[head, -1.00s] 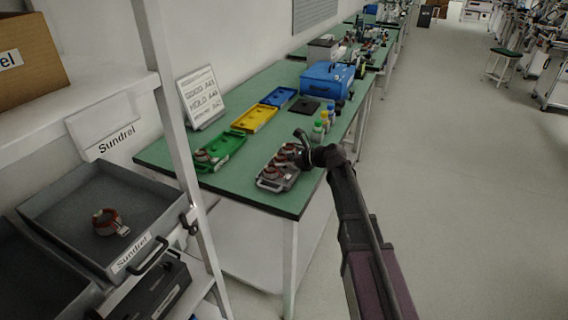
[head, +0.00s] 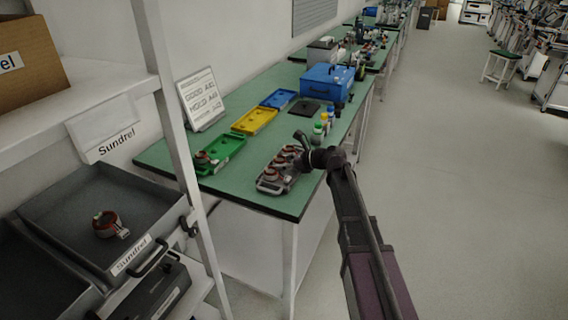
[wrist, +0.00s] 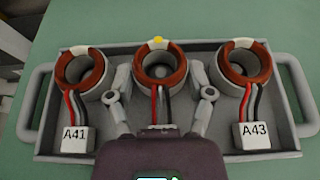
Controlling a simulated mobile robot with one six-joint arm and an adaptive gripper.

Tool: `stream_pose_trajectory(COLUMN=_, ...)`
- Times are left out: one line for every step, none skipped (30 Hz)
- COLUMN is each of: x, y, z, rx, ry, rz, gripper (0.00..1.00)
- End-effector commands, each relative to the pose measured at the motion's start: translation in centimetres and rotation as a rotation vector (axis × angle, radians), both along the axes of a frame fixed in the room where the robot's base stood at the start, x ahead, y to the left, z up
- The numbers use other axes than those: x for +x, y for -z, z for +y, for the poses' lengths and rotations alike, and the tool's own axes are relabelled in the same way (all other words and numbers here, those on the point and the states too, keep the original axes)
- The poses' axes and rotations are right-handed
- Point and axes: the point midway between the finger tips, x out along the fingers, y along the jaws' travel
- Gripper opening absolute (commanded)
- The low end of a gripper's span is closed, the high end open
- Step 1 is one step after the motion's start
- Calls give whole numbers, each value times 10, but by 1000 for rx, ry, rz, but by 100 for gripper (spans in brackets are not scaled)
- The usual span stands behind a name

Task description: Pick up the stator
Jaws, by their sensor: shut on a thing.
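Three stators with red-brown rings and white collars are in a grey handled tray (wrist: 105,150); the tray also shows in the head view (head: 262,187). The left stator (wrist: 80,72) is labelled A41 and the right stator (wrist: 245,65) A43. The middle stator (wrist: 160,52) has a yellow dot on top, and its label is hidden behind my gripper body. My gripper (wrist: 160,76) is shut on the middle stator, a finger on each side. In the head view my gripper (head: 300,158) is over the tray, and I cannot tell whether the stator is lifted.
A green tray (head: 228,150) with one stator, a yellow tray (head: 258,118) and a blue tray (head: 279,98) lie along the bench (head: 225,190). Small bottles (head: 322,128) stand beyond my gripper. Another stator (head: 110,224) lies in a grey shelf bin (head: 75,205) at left.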

Motion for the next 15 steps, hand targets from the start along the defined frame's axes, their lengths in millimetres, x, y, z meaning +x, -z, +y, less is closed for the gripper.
stream_pose_trajectory(x=0, y=-1, z=0, rx=0, ry=0, rz=0, gripper=13)
stream_pose_trajectory(x=0, y=-2, z=0, rx=0, ry=0, rz=0, gripper=13)
stream_pose_trajectory(x=0, y=-3, z=0, rx=0, ry=0, rz=0, gripper=13)
stream_pose_trajectory(x=0, y=-4, z=0, rx=0, ry=0, rz=0, gripper=13)
stream_pose_trajectory(x=0, y=-6, z=0, rx=0, ry=0, rz=0, gripper=13)
stream_pose_trajectory(x=0, y=-7, z=0, rx=0, ry=0, rz=0, gripper=13)
stream_pose_trajectory(x=0, y=-9, z=0, rx=1, ry=0, rz=0, gripper=13)
stream_pose_trajectory(x=0, y=-11, z=0, rx=1, ry=0, rz=0, gripper=13)
stream_pose_trajectory(x=0, y=-13, z=0, rx=1, ry=0, rz=0, gripper=13)
stream_pose_trajectory(x=0, y=-15, z=0, rx=1, ry=0, rz=0, gripper=13)
stream_pose_trajectory(x=0, y=-18, z=0, rx=1, ry=0, rz=0, gripper=13)
stream_pose_trajectory(x=0, y=-21, z=0, rx=1, ry=0, rz=1, gripper=13)
stream_pose_trajectory(x=0, y=-23, z=0, rx=1, ry=0, rz=1, gripper=13)
stream_pose_trajectory(x=0, y=-26, z=1, rx=1, ry=0, rz=1, gripper=13)
stream_pose_trajectory(x=0, y=-29, z=1, rx=1, ry=0, rz=1, gripper=13)
